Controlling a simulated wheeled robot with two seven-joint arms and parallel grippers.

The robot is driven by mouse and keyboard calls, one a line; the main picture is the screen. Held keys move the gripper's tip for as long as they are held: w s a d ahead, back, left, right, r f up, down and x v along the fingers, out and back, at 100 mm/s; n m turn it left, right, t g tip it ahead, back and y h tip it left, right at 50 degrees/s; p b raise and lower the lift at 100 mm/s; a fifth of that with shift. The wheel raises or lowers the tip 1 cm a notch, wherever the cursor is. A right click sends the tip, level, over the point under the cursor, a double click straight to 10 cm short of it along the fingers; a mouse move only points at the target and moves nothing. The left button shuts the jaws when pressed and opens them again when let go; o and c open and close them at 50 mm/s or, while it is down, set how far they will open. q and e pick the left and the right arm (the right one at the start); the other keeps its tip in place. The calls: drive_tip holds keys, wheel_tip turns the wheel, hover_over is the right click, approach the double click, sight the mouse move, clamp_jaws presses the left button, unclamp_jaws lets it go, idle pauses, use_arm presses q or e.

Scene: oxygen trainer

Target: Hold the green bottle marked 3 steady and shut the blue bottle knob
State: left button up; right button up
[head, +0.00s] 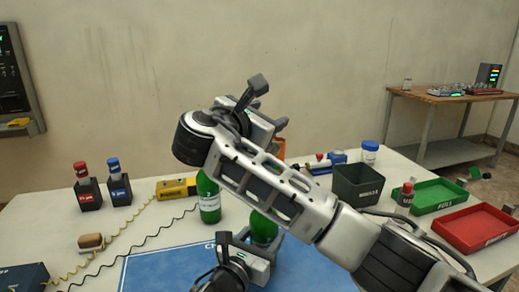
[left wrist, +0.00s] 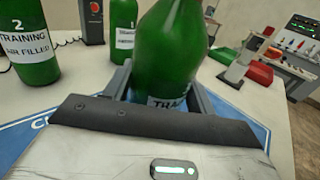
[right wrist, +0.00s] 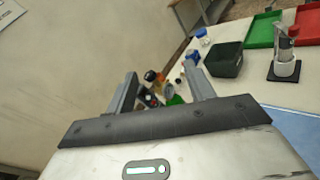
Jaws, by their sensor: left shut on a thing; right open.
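My left gripper (head: 260,244) is shut on a green bottle (head: 263,229), holding it upright on the table. In the left wrist view the held bottle (left wrist: 168,50) shows part of a white label; its number is hidden. My right arm hides its top in the head view, so I cannot make out the blue knob there. My right gripper (head: 264,115) is open, above and behind the held bottle. In the right wrist view a small green part (right wrist: 176,99) shows between the open fingers, with small dark and orange parts behind it.
Another green bottle (head: 209,202) stands close left of the held one. A bottle marked 2 (left wrist: 28,45) shows in the left wrist view. A dark green bin (head: 358,184), a green tray (head: 438,195) and a red tray (head: 474,228) are on the right. A blue mat (head: 165,268) lies in front.

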drive_tip(key=s+r+m+t+y, duration=0.25)
drive_tip(key=s+t+y, duration=0.2)
drive_tip(key=y, duration=1.05)
drive_tip(key=s+d+f+m+g+y, duration=0.55)
drive_tip(key=s+f+m, duration=0.25)
drive_tip(key=f+m, duration=0.5)
drive_tip(key=w+a+r+m, duration=0.2)
drive_tip(key=w+a, duration=0.5)
drive_tip(key=w, duration=0.2)
drive_tip(key=shift+w+r+m+h, duration=0.15)
drive_tip(key=shift+w+m+h, duration=0.1)
drive_tip(key=shift+m+h, duration=0.1)
drive_tip(key=c, duration=1)
